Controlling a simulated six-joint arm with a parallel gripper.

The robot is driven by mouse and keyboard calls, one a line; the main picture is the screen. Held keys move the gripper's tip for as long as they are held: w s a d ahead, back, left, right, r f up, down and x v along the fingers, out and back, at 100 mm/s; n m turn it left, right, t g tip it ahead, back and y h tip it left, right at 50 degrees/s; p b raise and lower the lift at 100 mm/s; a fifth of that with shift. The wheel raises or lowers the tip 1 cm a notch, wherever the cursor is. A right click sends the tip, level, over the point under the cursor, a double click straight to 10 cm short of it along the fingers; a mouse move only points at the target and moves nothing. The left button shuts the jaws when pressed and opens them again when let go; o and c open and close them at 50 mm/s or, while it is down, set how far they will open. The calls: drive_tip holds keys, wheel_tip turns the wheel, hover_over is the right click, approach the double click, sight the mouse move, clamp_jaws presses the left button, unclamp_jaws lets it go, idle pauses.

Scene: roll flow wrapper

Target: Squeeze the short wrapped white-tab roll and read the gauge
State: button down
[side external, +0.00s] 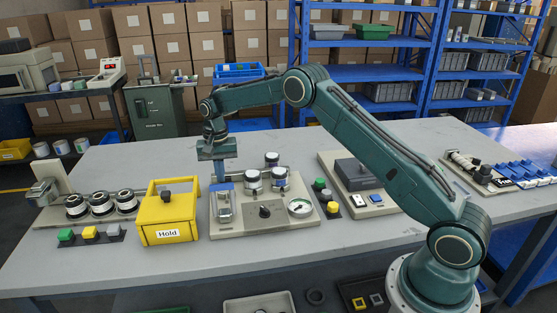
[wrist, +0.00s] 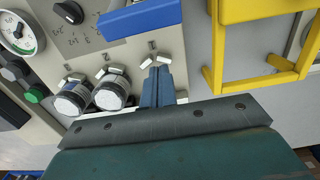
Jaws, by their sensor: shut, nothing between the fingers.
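My gripper (side external: 219,178) is shut and empty above the left back part of the grey test panel (side external: 262,234); its blue fingers (wrist: 157,75) also show in the wrist view. Two dark rolls with white round ends, one (wrist: 73,98) and another (wrist: 110,92), stand beside the fingers; they show to the right of my gripper in the side view, at the left (side external: 252,179) and right (side external: 279,177). I cannot tell which is the short wrapped one. The round gauge (side external: 300,207) is at the panel's right; its reading is too small.
Several dark-and-white rolls (side external: 102,204) stand farther left. Coloured buttons (side external: 326,197) lie right of the panel.

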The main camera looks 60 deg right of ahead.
drive_tip(key=shift+s+a+r, duration=0.45)
drive_tip(key=shift+s+a, duration=0.2)
drive_tip(key=shift+s+a+r, duration=0.4)
drive_tip(key=shift+s+a, duration=0.25)
